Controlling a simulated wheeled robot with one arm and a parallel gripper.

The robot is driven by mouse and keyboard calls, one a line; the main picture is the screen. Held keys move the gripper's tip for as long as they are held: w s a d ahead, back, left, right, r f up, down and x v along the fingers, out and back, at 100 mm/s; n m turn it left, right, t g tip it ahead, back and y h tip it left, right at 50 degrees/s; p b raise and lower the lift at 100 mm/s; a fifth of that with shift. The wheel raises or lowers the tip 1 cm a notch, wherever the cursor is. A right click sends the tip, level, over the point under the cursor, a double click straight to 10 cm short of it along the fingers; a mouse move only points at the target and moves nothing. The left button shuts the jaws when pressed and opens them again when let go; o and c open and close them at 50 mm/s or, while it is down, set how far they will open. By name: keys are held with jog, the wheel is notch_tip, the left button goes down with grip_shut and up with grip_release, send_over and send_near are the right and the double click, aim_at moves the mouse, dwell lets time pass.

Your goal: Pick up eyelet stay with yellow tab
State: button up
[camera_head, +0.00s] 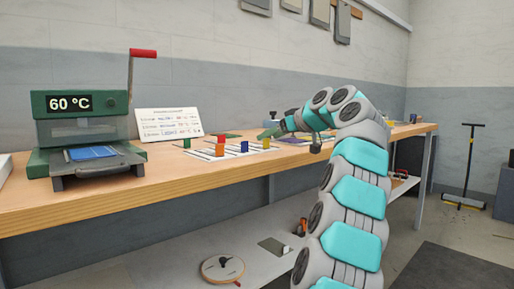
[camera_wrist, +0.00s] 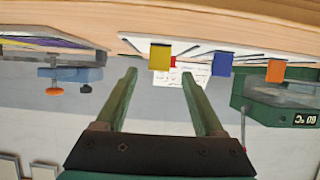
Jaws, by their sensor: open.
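The yellow tab (camera_head: 265,143) stands at the right end of a row of coloured tabs on the bench, close to my gripper (camera_head: 269,133). In the wrist view, which looks upside down, the yellow tab (camera_wrist: 159,57) lies between the lines of my two green fingers, just ahead of the tips. My gripper (camera_wrist: 158,76) is open, with nothing between its fingers. A flat whitish piece (camera_wrist: 140,40) joins the yellow tab; the rest of this stay is seen edge-on and is hard to make out.
A blue tab (camera_wrist: 222,64) and an orange tab (camera_wrist: 275,70) stand beside the yellow one. A green tab (camera_head: 187,143) and a red tab (camera_head: 221,138) stand farther left. The green press (camera_head: 85,125) reads 60 °C. A written card (camera_head: 168,123) leans at the wall.

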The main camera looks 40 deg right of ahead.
jog(key=x, duration=0.3)
jog(key=shift+d+f, duration=0.15)
jog(key=shift+f, duration=0.05)
grip_shut()
dwell(0.4)
